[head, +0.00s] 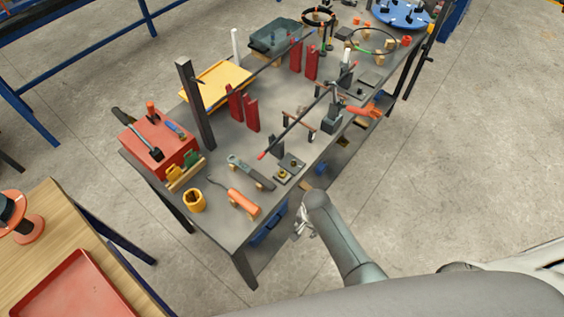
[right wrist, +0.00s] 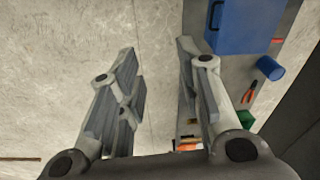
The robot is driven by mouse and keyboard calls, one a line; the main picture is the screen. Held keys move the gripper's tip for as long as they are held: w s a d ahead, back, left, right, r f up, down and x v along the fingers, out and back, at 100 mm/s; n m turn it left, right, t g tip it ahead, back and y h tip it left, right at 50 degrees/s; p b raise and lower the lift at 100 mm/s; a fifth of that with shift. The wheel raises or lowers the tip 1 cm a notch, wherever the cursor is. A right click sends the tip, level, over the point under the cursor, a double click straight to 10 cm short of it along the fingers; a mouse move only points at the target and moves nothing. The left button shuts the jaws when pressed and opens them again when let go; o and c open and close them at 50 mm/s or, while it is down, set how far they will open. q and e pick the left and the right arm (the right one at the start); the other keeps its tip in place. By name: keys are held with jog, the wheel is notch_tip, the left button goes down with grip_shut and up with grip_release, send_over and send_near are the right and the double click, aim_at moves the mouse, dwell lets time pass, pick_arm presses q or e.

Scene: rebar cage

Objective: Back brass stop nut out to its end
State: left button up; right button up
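Small brass-coloured pieces (head: 282,171) sit on a dark plate (head: 291,175) near the front edge of the grey workbench in the head view. One of them may be the brass stop nut, but they are too small to tell. My right gripper (head: 302,223) hangs beyond the bench's near edge, to the lower right of the plate and apart from it. In the right wrist view my right gripper (right wrist: 155,80) has its fingers wide apart, with only concrete floor between them. No brass nut shows in that view. My left gripper is not in view.
The workbench (head: 225,222) carries a red toolbox (head: 160,145), an orange-handled tool (head: 243,200), a yellow tray (head: 217,84), dark red uprights (head: 250,112) and a long rod. A blue bin (right wrist: 245,25) shows in the right wrist view. The floor right of the bench is clear.

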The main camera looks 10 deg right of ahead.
aim_at(282, 172)
jog(key=w+a+r+m+p, duration=0.1)
jog(key=w+a+r+m, duration=0.1)
jog(key=w+r+m, duration=0.45)
jog(key=w+a+r+m+g+p, duration=0.1)
jog(key=w+r, duration=0.2)
jog(key=r, duration=0.7)
jog(key=w+a+r+m+p, duration=0.1)
jog(key=w+a+r+m, duration=0.1)
jog(key=w+r+m, duration=0.45)
jog(key=f, duration=0.3)
jog(key=s+f+n, duration=0.1)
jog(key=f, duration=0.2)
jog(key=f+n, duration=0.1)
jog(key=f, duration=0.2)
jog(key=shift+s, duration=0.25)
grip_shut()
jog(key=shift+p, duration=0.3)
jog(key=shift+n, duration=0.5)
